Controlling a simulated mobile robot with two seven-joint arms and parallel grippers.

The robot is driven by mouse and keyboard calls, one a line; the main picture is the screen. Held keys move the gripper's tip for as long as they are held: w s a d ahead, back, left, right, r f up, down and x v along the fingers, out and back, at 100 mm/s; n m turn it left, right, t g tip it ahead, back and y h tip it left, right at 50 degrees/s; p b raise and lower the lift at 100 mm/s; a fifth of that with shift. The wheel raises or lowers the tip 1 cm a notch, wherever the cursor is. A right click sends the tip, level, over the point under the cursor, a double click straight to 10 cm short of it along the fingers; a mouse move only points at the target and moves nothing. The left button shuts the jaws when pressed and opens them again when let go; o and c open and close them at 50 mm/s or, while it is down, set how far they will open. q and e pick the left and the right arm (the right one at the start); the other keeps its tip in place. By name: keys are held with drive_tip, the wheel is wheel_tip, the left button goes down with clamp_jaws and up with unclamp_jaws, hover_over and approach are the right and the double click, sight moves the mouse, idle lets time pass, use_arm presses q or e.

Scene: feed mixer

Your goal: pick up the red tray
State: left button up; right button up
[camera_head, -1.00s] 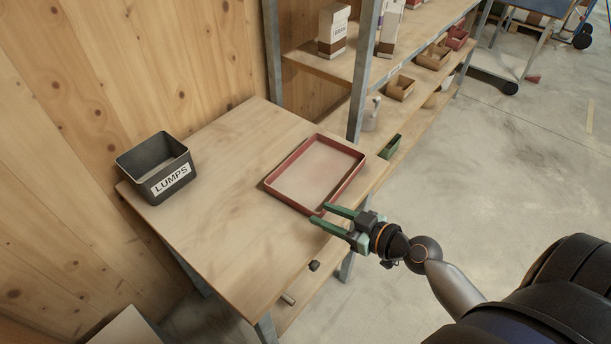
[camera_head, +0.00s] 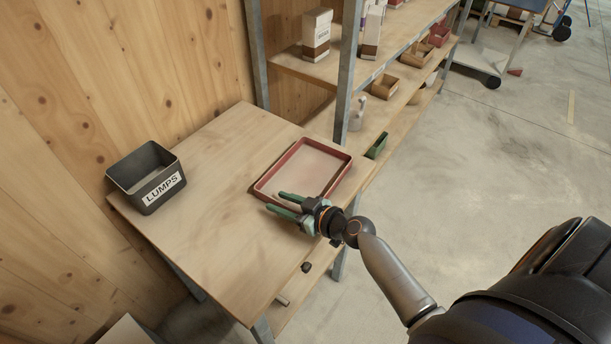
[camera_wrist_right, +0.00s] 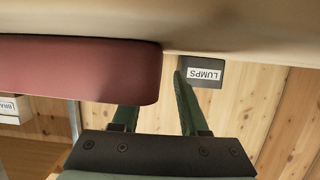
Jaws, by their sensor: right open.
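The red tray (camera_head: 302,169) is a shallow rectangular tray with a pale inside, lying flat on the wooden table near its right edge. It looks empty. My right gripper (camera_head: 273,202) is open at the tray's near edge, its two green fingers pointing left. In the right wrist view the tray's red side (camera_wrist_right: 85,72) is large and close, at the left. The fingers (camera_wrist_right: 155,95) stand apart there, and one finger is partly hidden by the tray. I cannot tell whether they touch it. My left gripper is not in view.
A dark bin labelled LUMPS (camera_head: 146,177) stands at the table's left, by the wooden wall. The table (camera_head: 205,225) is clear between bin and tray. A shelf with metal posts (camera_head: 346,75), boxes and small bins stands behind the tray. Open floor lies right.

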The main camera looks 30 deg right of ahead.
drive_tip(key=shift+x, duration=0.9)
clamp_jaws()
idle(0.8)
